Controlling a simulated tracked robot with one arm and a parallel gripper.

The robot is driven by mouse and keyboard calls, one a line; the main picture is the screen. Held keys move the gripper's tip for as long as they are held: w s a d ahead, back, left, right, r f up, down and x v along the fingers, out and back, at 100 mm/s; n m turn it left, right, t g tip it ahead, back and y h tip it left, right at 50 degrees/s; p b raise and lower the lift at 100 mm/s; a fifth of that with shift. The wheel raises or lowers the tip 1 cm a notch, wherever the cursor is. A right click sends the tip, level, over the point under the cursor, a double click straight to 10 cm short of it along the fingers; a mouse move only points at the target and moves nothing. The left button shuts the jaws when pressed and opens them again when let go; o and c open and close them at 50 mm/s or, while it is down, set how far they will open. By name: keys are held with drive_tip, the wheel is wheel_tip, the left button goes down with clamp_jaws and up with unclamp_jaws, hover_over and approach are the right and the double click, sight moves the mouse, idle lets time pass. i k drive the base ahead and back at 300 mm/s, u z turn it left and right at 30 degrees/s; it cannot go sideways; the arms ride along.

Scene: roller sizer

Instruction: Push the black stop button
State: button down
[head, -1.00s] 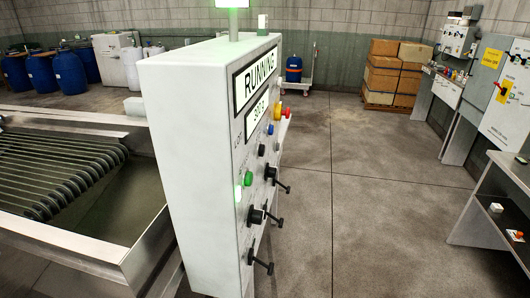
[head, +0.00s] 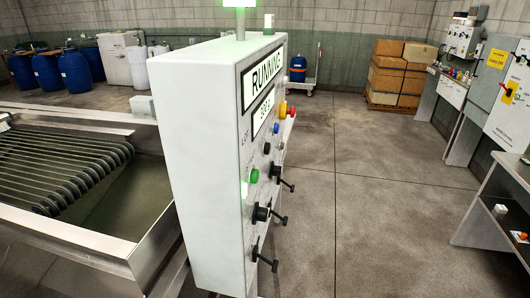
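The white control cabinet (head: 208,160) stands in the middle, seen at a steep angle with its button face turned to the right. A small black button (head: 267,148), probably the stop button, sits on that face above the lit green button (head: 254,176). A blue button (head: 276,128) is above it, and a red mushroom button on a yellow base (head: 287,111) is near the far edge. The display (head: 263,74) reads RUNNING. Black handled switches (head: 264,213) stick out lower down. My gripper is not in view.
The metal roller machine (head: 60,175) is at left, close to the cabinet. The floor (head: 350,200) right of the cabinet is clear. A grey bench (head: 485,215) with small buttons stands at right. Stacked boxes (head: 398,75) and blue drums (head: 75,70) are at the back.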

sight(267, 147)
drive_tip(key=u, duration=0.6)
drive_tip(key=k, duration=0.75)
drive_tip(key=u, duration=0.95)
drive_tip(key=k, duration=0.6)
drive_tip(key=u, duration=0.3)
drive_tip(key=i, duration=0.45)
drive_tip(key=z, duration=0.65)
drive_tip(key=i, duration=1.3)
drive_tip(key=z, duration=1.2)
drive_tip(key=i, duration=0.7)
drive_tip(key=z, duration=0.6)
